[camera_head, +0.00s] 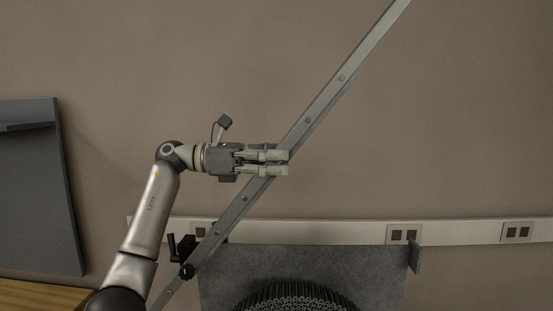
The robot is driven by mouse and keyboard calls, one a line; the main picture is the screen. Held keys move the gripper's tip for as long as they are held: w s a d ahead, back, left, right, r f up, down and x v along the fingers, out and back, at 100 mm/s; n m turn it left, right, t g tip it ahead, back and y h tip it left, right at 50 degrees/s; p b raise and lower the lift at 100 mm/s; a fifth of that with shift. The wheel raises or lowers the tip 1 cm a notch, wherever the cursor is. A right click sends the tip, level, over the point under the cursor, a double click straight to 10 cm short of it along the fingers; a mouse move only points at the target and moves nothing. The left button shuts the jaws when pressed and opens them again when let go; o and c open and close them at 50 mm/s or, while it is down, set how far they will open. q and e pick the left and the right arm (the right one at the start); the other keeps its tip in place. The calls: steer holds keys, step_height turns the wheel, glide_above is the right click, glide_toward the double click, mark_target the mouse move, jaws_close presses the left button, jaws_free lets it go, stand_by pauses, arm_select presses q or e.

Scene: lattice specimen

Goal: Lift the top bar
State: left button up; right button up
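A long grey metal bar (332,92) with several bolt heads runs diagonally from the lower left to the upper right edge. My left gripper (288,162) comes in from the left and lies across the middle of the bar. Its two fingers are parallel, with a narrow gap between them, and their tips overlap the bar in the picture. I cannot tell whether they clamp it or are only in front of it. A black crank or clamp handle (181,248) sits by the bar's lower part. My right gripper is not in view.
A dark ribbed round object (295,297) stands at the bottom middle before a grey panel (300,262). A white wall rail with sockets (404,235) runs behind. A dark grey board (38,185) stands at left. The wall area at upper right is clear.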

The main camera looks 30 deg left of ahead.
arm_select(q)
steer(key=shift+r, duration=0.1)
steer(key=c, duration=0.9)
steer(key=shift+o, duration=0.2)
steer(key=shift+w+d+f+y+p, duration=0.2)
steer(key=shift+d+f+y, duration=0.05)
steer(key=shift+d+f, duration=0.25)
steer(key=shift+w+d+f+y+p, duration=0.15)
steer(key=shift+w+d+f+y, duration=0.1)
steer(key=shift+d+f, duration=0.25)
steer(key=o, duration=1.5)
steer(key=shift+c, duration=0.2)
steer(key=v, duration=1.2)
steer(key=shift+w+a+r, duration=0.1)
steer(key=shift+a, duration=0.1)
